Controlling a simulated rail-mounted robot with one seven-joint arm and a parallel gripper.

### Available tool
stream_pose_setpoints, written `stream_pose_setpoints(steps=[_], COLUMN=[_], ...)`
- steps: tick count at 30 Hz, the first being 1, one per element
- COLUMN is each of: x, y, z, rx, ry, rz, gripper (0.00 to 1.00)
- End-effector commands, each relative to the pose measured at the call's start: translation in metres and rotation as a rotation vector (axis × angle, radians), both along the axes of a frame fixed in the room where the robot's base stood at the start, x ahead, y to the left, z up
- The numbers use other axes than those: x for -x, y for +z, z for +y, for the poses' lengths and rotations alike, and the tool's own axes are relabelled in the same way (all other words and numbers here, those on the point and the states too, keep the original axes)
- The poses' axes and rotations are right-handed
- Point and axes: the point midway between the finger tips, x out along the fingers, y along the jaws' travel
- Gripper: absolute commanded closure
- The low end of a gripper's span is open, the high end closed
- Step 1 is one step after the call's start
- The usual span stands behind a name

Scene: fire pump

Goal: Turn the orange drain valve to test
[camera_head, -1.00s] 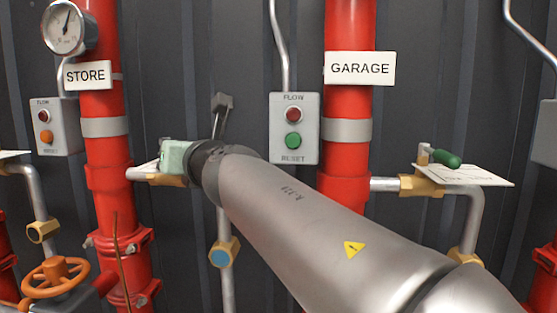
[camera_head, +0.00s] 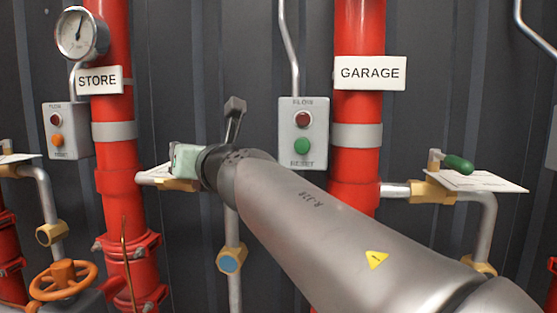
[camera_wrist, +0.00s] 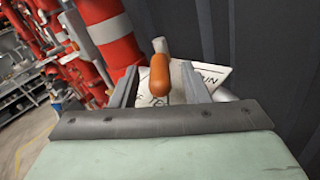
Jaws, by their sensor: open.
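The orange drain valve handle (camera_wrist: 159,78) shows in the wrist view as a rounded grip between my two fingers. My gripper (camera_wrist: 160,88) is open, with one grey finger on each side of the handle. Contact cannot be made out. A white label plate (camera_wrist: 215,78) with partly hidden lettering, including "UN", lies behind the handle. In the head view, my gripper's pale green body (camera_head: 186,159) is at the brass fitting (camera_head: 178,184) beside the STORE pipe (camera_head: 112,150). The orange handle and my fingertips are hidden there.
The GARAGE pipe (camera_head: 357,115) has a similar branch with a green-handled valve (camera_head: 457,163) and label plate. A FLOW/RESET box (camera_head: 303,132) is behind my arm. A grey lever (camera_head: 234,118) stands close to my wrist. An orange handwheel (camera_head: 62,280) is lower left.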

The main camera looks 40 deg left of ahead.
Motion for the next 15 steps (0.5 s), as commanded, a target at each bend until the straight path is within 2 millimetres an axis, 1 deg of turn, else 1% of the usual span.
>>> stream_pose_setpoints(steps=[5, 15], x=[0.005, 0.019], y=[-0.001, -0.001], z=[-0.029, -0.111], rx=[-0.003, -0.001], ry=[-0.003, -0.002], rz=[-0.002, -0.003], gripper=[0.59, 0.59])
